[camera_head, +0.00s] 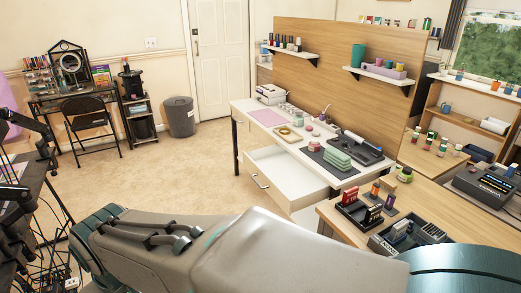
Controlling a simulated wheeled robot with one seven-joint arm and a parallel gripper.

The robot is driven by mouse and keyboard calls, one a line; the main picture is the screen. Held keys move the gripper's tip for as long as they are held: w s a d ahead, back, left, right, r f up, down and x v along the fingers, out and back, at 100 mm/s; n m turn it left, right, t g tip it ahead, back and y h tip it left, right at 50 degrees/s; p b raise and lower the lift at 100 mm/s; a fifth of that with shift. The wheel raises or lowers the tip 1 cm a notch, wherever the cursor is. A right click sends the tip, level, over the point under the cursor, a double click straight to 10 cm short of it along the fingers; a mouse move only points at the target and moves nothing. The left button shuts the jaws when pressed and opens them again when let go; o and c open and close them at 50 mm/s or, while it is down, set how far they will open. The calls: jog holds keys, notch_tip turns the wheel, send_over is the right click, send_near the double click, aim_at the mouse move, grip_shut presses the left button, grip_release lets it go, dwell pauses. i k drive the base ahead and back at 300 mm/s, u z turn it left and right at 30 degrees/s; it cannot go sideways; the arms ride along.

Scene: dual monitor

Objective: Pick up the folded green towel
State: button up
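The folded green towel (338,159) lies as a small pale green stack near the front right end of the white desk (238,105). It sits on or beside a dark mat, just left of a black tray-like item. My arm's large grey and teal links fill the bottom of the view. My gripper is not in view, so I cannot see whether it is open or shut. The towel is fully visible and stands apart from my visible arm links.
An open white drawer (280,172) juts from the desk below the towel. A wooden desk (440,205) with trays and bottles stands at the right. A black chair (87,122) and a grey bin (180,117) stand further back. The carpet (170,165) between is clear.

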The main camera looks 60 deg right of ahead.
aim_at(340, 161)
jog(key=z, duration=0.55)
jog(key=i, duration=1.05)
jog(key=z, duration=0.95)
jog(key=i, duration=1.65)
jog(key=z, duration=1.45)
jog(key=i, duration=0.9)
jog(key=z, duration=1.55)
jog(key=i, duration=0.35)
jog(key=z, duration=0.2)
